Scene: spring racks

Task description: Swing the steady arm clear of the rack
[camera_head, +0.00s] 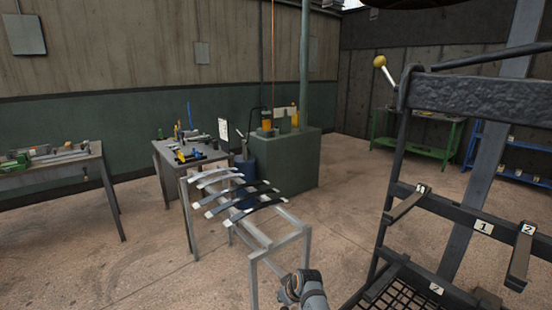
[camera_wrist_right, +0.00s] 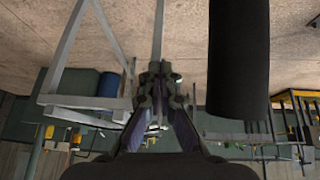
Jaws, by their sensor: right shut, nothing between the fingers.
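The dark metal rack (camera_head: 450,206) stands at the right in the head view, with numbered cross rails and a mesh low down. A thick dark padded bar (camera_head: 480,92) crosses its upper part. A lever with a yellow ball knob (camera_head: 380,61) tilts up at that bar's left end; I cannot tell which part is the steady arm. My right arm shows at the bottom of the head view, left of the rack. In the right wrist view my right gripper (camera_wrist_right: 158,72) is shut and empty. A dark round bar (camera_wrist_right: 239,60) is right of it, apart in the picture. My left gripper is out of view.
A grey metal stand (camera_head: 273,243) holds several curved leaf springs (camera_head: 222,191) left of the rack. Workbenches, a blue drum (camera_head: 246,177) and a green cabinet (camera_head: 300,163) stand behind. Bare floor (camera_head: 340,215) lies between stand and rack.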

